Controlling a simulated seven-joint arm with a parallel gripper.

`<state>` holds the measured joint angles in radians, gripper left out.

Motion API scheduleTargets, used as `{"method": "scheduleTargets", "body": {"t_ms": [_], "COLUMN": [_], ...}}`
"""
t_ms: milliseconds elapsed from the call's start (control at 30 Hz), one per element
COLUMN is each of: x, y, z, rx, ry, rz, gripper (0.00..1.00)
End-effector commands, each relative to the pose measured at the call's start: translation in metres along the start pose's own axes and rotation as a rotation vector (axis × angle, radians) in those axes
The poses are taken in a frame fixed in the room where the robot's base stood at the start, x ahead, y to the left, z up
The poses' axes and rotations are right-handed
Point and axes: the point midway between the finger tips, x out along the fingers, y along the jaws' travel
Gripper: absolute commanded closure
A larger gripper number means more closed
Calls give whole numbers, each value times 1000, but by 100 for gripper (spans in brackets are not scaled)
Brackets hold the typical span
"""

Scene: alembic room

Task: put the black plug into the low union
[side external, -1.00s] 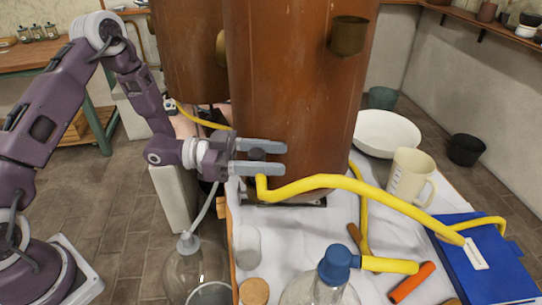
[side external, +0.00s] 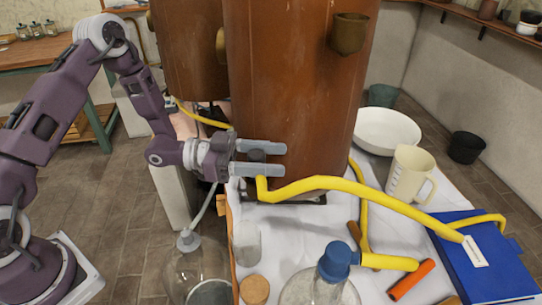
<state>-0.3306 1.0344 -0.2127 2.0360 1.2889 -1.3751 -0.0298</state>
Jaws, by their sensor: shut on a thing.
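My gripper (side external: 274,158) is in front of the lower part of the large copper vessel (side external: 295,100), its two grey fingers pointing right. It is shut on a small dark piece, which looks like the black plug (side external: 257,155), held between the fingers. I cannot make out the low union. It may be hidden behind the fingers or the hose, and I cannot tell whether the plug touches it.
The white-covered table holds a blue-stoppered flask (side external: 322,288), a cork (side external: 254,290), an orange tube (side external: 411,280), a blue book (side external: 490,275), a cream jug (side external: 409,175) and a white bowl (side external: 388,131). A large glass bottle (side external: 190,270) stands lower left. The yellow hose crosses the table.

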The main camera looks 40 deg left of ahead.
Motion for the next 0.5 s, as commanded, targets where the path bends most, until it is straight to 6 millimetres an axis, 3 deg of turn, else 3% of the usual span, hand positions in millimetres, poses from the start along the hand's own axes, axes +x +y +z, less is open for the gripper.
{"method": "scheduleTargets", "body": {"t_ms": [500], "x": [0], "y": [0], "z": [4], "rx": [0], "ry": [1], "rz": [0], "gripper": [92]}}
